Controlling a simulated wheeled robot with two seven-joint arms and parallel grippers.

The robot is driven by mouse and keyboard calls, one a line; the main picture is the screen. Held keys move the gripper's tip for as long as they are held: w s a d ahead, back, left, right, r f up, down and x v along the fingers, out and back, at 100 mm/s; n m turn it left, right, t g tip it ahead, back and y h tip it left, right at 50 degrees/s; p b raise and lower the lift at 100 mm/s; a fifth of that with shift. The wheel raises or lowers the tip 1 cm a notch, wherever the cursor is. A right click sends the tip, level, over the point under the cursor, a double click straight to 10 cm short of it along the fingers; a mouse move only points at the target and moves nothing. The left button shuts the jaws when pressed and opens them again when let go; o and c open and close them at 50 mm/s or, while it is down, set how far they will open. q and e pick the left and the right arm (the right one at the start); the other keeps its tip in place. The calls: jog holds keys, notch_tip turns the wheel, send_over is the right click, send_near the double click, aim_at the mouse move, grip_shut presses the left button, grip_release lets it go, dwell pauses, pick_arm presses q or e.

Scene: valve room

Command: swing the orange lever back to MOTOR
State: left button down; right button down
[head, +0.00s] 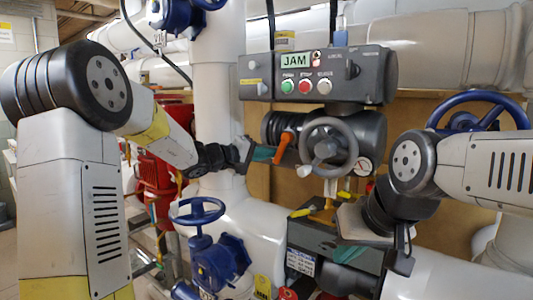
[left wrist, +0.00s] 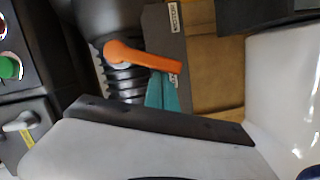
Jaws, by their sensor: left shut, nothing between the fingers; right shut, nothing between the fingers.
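The orange lever (head: 284,147) is on the dark actuator body below the control box, left of the grey handwheel. In the head view its arm slants down and left from its pivot. In the left wrist view the orange lever (left wrist: 145,57) points right, its end near a small label (left wrist: 172,78) too small to read. My left gripper (head: 264,154) is shut and empty, its teal fingertips just left of the lever. In the left wrist view its fingertips (left wrist: 162,92) lie close beside the lever arm; contact cannot be told. My right gripper (head: 347,254) is shut and empty, lower right.
The control box (head: 320,75) above shows a green JAM display (head: 295,61) and buttons. The grey handwheel (head: 328,147) stands close right of the lever. A blue handwheel valve (head: 205,215) is below left. White pipes (head: 217,90) surround the actuator.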

pick_arm(q)
jog(key=n, duration=0.1)
jog(key=s+d+f+n, duration=0.1)
jog(key=shift+d+f+n+h, duration=0.2)
jog(key=shift+n+h, duration=0.1)
jog(key=shift+n, duration=0.1)
jog(key=shift+s+d+f+n+h, duration=0.2)
jog(key=shift+s+d+n+h, duration=0.15)
jog(key=shift+n, duration=0.65)
jog(key=shift+d, duration=0.1)
jog(key=shift+w+a, duration=0.3)
jog(key=shift+a, duration=0.05)
send_near(277, 159)
jog(key=a, duration=0.2)
jog(key=w+a, duration=0.1)
jog(key=a, duration=0.1)
jog(key=shift+f, duration=0.1)
pick_arm(e)
jog(key=shift+w+a, duration=0.1)
jog(key=shift+w, duration=0.2)
